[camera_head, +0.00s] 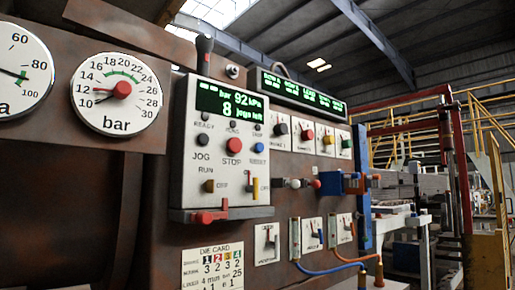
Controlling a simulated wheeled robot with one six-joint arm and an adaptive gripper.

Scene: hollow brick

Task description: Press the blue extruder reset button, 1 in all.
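The blue button (259,147) sits on the white control box at the right end of a row of buttons. The small label under it looks like RESET but is hard to read. Its face is uncovered, and nothing touches it. Left of it on the same row are a red STOP button (234,145) and a dark JOG button (203,140). The green display (229,103) above reads 92 kPa and 8 jogs left. I cannot see my gripper in this view.
A blue clamp-like fitting (345,183) juts out to the right. Dials (117,93) hang at left, and a die card (212,267) is below. Open hall lies at right.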

